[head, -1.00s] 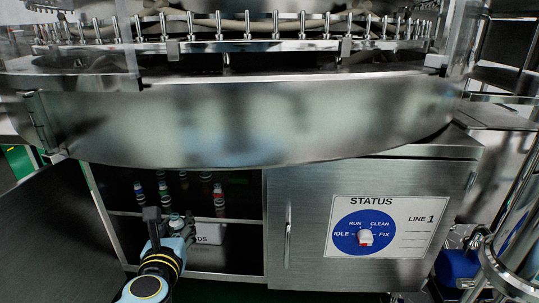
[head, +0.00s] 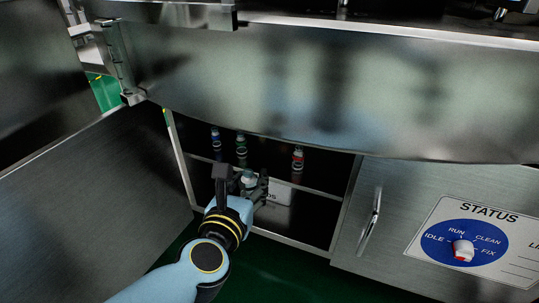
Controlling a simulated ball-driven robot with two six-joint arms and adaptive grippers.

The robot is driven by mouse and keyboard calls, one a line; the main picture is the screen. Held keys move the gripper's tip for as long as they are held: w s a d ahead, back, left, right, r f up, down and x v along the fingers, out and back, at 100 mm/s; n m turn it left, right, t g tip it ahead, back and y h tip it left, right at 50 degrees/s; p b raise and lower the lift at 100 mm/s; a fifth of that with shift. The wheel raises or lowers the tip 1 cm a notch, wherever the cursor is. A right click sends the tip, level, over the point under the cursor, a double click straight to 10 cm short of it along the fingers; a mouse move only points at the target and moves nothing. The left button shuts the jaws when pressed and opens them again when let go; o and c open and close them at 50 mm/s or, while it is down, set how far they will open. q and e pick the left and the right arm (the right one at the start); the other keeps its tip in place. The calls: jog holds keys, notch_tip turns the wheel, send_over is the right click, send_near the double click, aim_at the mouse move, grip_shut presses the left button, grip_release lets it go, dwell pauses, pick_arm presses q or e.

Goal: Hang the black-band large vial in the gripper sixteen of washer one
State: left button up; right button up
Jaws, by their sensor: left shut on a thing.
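My left gripper (head: 240,186) is at the open cabinet under the washer. It is shut on a pale, glassy vial (head: 249,180), whose upper part shows between the dark fingers. The fingers hide much of the vial, and I cannot make out its band colour. Behind it on the cabinet shelf stand a blue-marked vial (head: 215,137), a green-marked vial (head: 241,147) and a red-marked vial (head: 298,157). The washer's broad steel skirt (head: 330,90) curves above the cabinet. The washer's numbered grippers are not visible here. My right gripper is not in view.
A white box (head: 280,193) with partly hidden lettering sits in the cabinet beside my gripper. An open steel door (head: 90,190) stands at the left. A closed door with a handle (head: 369,222) and a STATUS dial (head: 462,250) are at the right.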

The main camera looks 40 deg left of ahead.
pick_arm(q)
jog(key=shift+s+f, duration=0.1)
jog(key=shift+s, duration=0.1)
jog(key=r+x, duration=0.1)
jog(key=x, duration=0.4)
jog(key=r+x, duration=0.1)
jog(key=x, duration=0.5)
jog(key=r+x, duration=0.1)
jog(key=x, duration=0.5)
jog(key=shift+w+a+r, duration=0.15)
jog(key=shift+w+a, duration=0.15)
jog(key=shift+w, duration=0.15)
notch_tip(320, 180, down, 3)
jog(key=shift+r+b, duration=0.15)
jog(key=shift+b, duration=0.95)
jog(key=shift+f+b, duration=0.35)
jog(key=shift+f, duration=0.05)
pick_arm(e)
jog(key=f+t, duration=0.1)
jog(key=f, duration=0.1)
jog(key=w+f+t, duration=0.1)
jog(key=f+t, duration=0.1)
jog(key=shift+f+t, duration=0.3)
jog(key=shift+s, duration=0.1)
